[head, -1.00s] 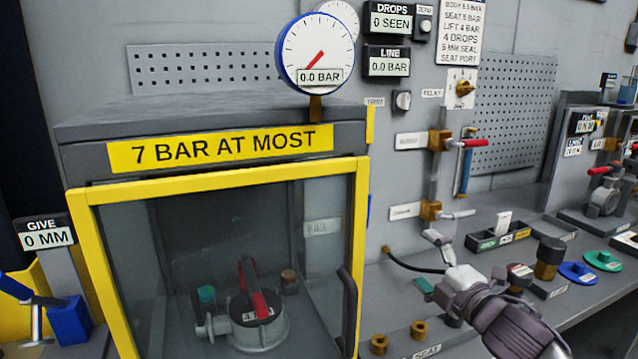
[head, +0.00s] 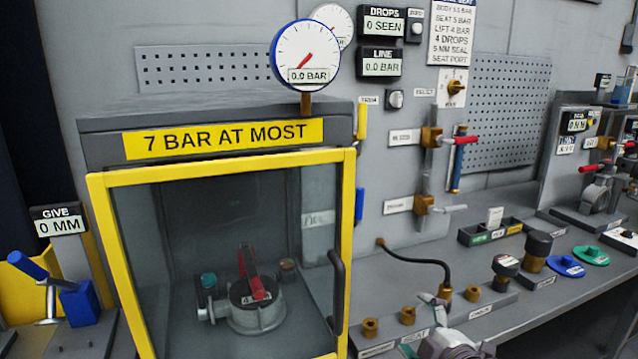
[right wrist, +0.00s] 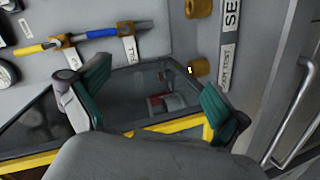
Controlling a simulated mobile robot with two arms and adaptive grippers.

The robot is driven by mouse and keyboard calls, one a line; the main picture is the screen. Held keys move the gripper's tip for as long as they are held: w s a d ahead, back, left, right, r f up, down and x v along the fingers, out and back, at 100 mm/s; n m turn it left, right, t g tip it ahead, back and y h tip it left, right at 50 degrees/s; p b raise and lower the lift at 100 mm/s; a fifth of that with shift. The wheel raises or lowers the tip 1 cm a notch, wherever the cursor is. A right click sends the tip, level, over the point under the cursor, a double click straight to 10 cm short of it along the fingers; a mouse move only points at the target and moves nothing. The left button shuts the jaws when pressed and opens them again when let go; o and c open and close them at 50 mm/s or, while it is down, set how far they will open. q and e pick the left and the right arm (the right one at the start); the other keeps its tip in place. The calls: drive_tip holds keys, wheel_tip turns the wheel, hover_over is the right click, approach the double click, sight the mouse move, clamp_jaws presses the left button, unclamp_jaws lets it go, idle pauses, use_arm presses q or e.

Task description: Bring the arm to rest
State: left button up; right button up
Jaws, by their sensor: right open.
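My right gripper (head: 420,322) is low in the head view, right of the glass-fronted cabinet, at the front of the bench. It is open and nothing shows between its fingers. In the right wrist view its two green-padded fingers (right wrist: 158,100) stand wide apart, with the cabinet's glass and yellow frame beyond them. My right arm runs out of the bottom edge of the head view. My left gripper is not in view.
The yellow-framed cabinet (head: 97,250) appears closed, with a red-handled valve (head: 258,312) inside. A black hose (head: 415,260) curves down to the bench near my gripper. Brass fittings (head: 407,315) and dark-capped parts (head: 505,267) stand close by. Gauges (head: 305,52) read 0.0 BAR.

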drive_tip(key=s+f+m+g+h, duration=0.3)
drive_tip(key=s+f+m+g, duration=0.35)
drive_tip(key=s+f, duration=0.65)
drive_tip(key=s+d+f+m+g+h, duration=0.15)
drive_tip(key=s+f+m, duration=0.25)
drive_tip(key=s, duration=0.6)
drive_tip(key=s+d+f+m+g+y, duration=0.1)
drive_tip(key=s+f+m+g, duration=0.25)
drive_tip(key=s, duration=0.55)
wheel_tip(320, 180, down, 25)
drive_tip(key=s+d+f+g, duration=0.2)
drive_tip(key=s+d+f, duration=0.1)
drive_tip(key=s+f, duration=1.4)
drive_tip(key=shift+s+f+h, duration=0.35)
drive_tip(key=shift+s, duration=0.05)
drive_tip(key=shift+c, duration=0.3)
